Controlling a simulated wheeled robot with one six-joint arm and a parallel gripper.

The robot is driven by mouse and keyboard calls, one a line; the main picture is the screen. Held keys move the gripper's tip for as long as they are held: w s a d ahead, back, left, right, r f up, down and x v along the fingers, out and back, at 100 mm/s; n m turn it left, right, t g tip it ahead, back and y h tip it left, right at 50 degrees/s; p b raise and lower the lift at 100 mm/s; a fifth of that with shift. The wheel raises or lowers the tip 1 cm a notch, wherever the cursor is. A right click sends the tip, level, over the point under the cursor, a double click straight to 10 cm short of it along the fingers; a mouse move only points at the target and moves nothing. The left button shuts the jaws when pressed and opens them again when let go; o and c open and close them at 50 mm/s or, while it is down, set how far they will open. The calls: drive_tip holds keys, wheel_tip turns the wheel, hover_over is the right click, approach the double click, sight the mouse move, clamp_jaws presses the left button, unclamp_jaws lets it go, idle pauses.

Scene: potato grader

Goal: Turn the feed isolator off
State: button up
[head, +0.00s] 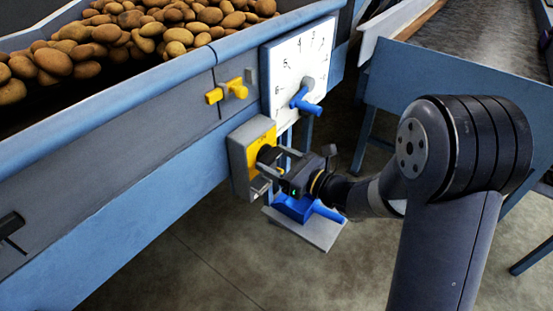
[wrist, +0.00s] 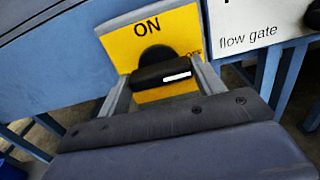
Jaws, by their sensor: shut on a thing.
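The feed isolator is a grey box with a yellow plate (head: 262,133) on the side of the blue hopper. In the wrist view its yellow plate (wrist: 118,45) reads ON at the top and OFF, partly covered, at the right. Its black rotary handle (wrist: 150,76) lies roughly across the plate, with a white mark on its right part. My gripper (wrist: 163,82) is shut on the handle, one finger at each end. In the head view my gripper (head: 268,162) reaches the isolator from the right and hides part of the handle.
A white numbered flow gate dial (head: 290,55) with a blue lever (head: 304,102) stands close above right of the isolator. A yellow latch (head: 236,88) is above it. A blue handle on a grey plate (head: 318,232) sits just below my gripper. Potatoes (head: 150,30) fill the hopper.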

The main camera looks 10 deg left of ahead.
drive_tip(key=o, duration=1)
drive_tip(key=shift+d, duration=0.1)
drive_tip(key=p+v, duration=0.1)
drive_tip(key=v, duration=0.9)
drive_tip(key=shift+s+d+f, duration=0.1)
drive_tip(key=shift+s+d, duration=0.05)
drive_tip(key=shift+d, duration=0.15)
drive_tip(key=shift+a, duration=0.1)
drive_tip(key=b+x, duration=0.1)
drive_tip(key=x, duration=0.9)
drive_tip(key=shift+a, duration=0.35)
drive_tip(key=shift+d, duration=0.2)
